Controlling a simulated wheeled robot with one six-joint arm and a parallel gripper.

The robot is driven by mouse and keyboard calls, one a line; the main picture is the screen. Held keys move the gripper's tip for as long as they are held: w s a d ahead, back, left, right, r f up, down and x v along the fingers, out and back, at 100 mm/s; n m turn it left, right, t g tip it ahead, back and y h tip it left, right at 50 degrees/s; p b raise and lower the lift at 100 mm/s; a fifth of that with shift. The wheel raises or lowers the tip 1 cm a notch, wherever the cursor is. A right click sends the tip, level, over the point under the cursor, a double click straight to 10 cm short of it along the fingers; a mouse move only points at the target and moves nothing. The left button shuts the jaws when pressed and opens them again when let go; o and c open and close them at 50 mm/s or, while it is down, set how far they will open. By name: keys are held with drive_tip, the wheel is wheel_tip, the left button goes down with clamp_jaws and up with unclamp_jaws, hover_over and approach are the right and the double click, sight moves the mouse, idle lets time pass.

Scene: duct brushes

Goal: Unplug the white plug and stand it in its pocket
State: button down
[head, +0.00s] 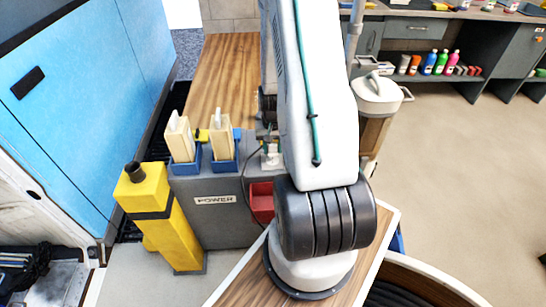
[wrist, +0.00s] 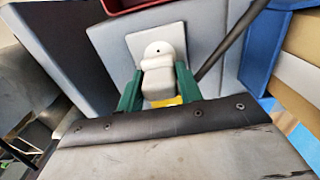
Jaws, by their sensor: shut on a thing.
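The white plug (wrist: 158,80) is between the two green fingers of my gripper (wrist: 157,90) in the wrist view. My gripper is shut on it. The plug lies up against a pale square socket plate (wrist: 195,32) on the grey cabinet; whether its pins are in the plate is hidden. In the head view, the plate area (head: 272,161) shows just left of my arm, and the plug there is too small to make out clearly. A red open-topped pocket (head: 262,197) is on the cabinet front below; its edge shows in the wrist view (wrist: 135,4).
The grey cabinet (head: 215,230) is marked POWER. Two blue holders (head: 185,167) with cream blocks stand left of my arm. A yellow post (head: 165,220) stands further left. A dark cable (wrist: 230,42) runs close beside the plug. Open floor lies at right.

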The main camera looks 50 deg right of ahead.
sight(273, 143)
drive_tip(key=shift+r, duration=1.15)
drive_tip(key=shift+r, duration=1.5)
drive_tip(key=shift+s, duration=0.1)
